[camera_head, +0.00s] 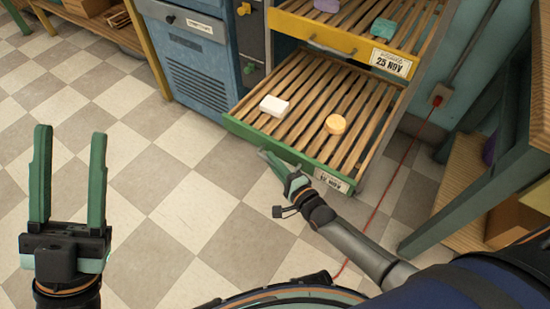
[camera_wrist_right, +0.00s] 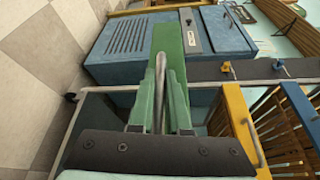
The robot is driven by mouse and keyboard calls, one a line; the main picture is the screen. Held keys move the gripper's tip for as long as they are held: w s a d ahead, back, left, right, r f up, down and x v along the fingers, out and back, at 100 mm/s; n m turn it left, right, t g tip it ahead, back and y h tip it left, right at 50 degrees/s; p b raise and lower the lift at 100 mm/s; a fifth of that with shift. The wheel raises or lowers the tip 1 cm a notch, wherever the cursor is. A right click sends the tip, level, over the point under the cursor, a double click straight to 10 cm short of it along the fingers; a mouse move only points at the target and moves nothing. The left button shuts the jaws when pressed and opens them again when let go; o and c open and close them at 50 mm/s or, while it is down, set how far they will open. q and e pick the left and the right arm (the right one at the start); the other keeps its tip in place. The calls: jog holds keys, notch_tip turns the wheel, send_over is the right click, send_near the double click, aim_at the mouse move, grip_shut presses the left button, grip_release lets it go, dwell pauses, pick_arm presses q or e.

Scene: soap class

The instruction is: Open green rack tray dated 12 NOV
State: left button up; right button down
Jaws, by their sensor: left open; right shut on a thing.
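The green tray (camera_head: 240,129) with the label reading 12 NOV (camera_head: 331,180) stands out from the rack below the yellow tray, its wooden slats showing. A white soap (camera_head: 274,106) and an orange round soap (camera_head: 335,124) lie on it. My right gripper (camera_head: 272,163) is at the green front. In the right wrist view my right gripper (camera_wrist_right: 160,100) is shut on a thin metal bar, the tray's handle (camera_wrist_right: 160,72), beside the green front panel (camera_wrist_right: 168,42). My left gripper (camera_head: 68,165) is open and empty over the floor at the left.
The yellow tray (camera_head: 310,34) labelled 25 NOV is above, with soaps on it. A blue cabinet (camera_head: 200,65) stands left of the rack. A teal-legged bench (camera_head: 460,205) and red cable (camera_head: 385,195) are at the right. The checkered floor at left is clear.

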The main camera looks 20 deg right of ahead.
pick_arm(q)
jog(key=shift+s+a+r, duration=0.1)
jog(key=shift+a, duration=0.05)
pick_arm(e)
jog(key=shift+s+a, duration=0.25)
jog(key=shift+s, duration=0.05)
pick_arm(q)
jog(key=shift+r, duration=0.1)
pick_arm(e)
jog(key=c, duration=0.9)
grip_release()
